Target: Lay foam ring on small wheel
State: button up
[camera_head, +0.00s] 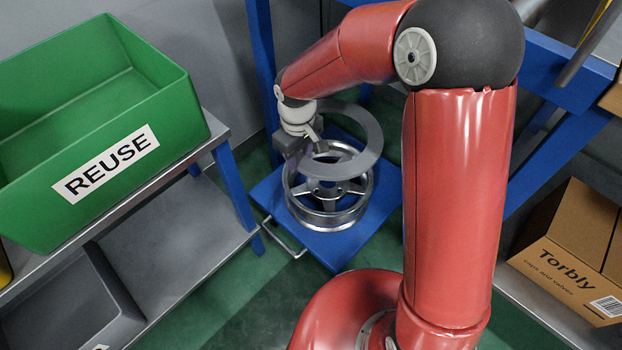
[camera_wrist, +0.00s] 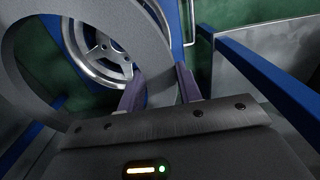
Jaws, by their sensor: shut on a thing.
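The foam ring (camera_head: 373,135) is a flat grey band with a wide round hole. My gripper (camera_head: 312,148) is shut on the ring's left side in the head view and holds it in the air. In the wrist view, the purple fingers of my gripper (camera_wrist: 160,82) pinch the ring (camera_wrist: 20,60), which fills the upper left. A silver spoked wheel (camera_head: 330,216) lies flat below it. The ring overlaps the wheel's upper part in the head view, offset up and right, and seems apart from it. The wheel (camera_wrist: 85,62) shows partly behind the ring in the wrist view.
The wheel rests on a blue platform (camera_head: 358,238) with a metal handle. A green REUSE bin (camera_head: 35,205) stands on a grey bench at left. A cardboard Torbly box (camera_head: 560,270) sits on a shelf at right. Blue posts rise behind the platform.

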notch_tip(320, 180, down, 17)
jog(key=b, duration=0.2)
jog(key=shift+r+b, duration=0.2)
jog(key=shift+b, duration=0.1)
jog(key=shift+c, duration=0.3)
jog(key=o, duration=1)
jog(key=shift+o, duration=0.2)
notch_tip(320, 180, up, 12)
jog(key=shift+r+p, duration=0.1)
jog(key=shift+p, duration=1.05)
jog(key=d+r+m, duration=0.1)
jog(key=d+r, duration=0.1)
jog(key=r, duration=0.1)
jog(key=d+r+t, duration=0.1)
jog(key=d+r, duration=0.2)
jog(key=s+d+r+m, duration=0.1)
jog(key=d+r, duration=0.1)
jog(key=r, duration=0.2)
jog(key=shift+d+m+t, duration=0.3)
jog(key=shift+d, duration=0.05)
jog(key=s+d+r+m+t, duration=0.4)
jog(key=s+d+r+m, duration=0.3)
jog(key=s+d+r, duration=0.6)
jog(key=s+d, duration=0.2)
jog(key=s, duration=0.1)
jog(key=shift+s+r+m, duration=0.15)
jog(key=shift+s+m, duration=0.25)
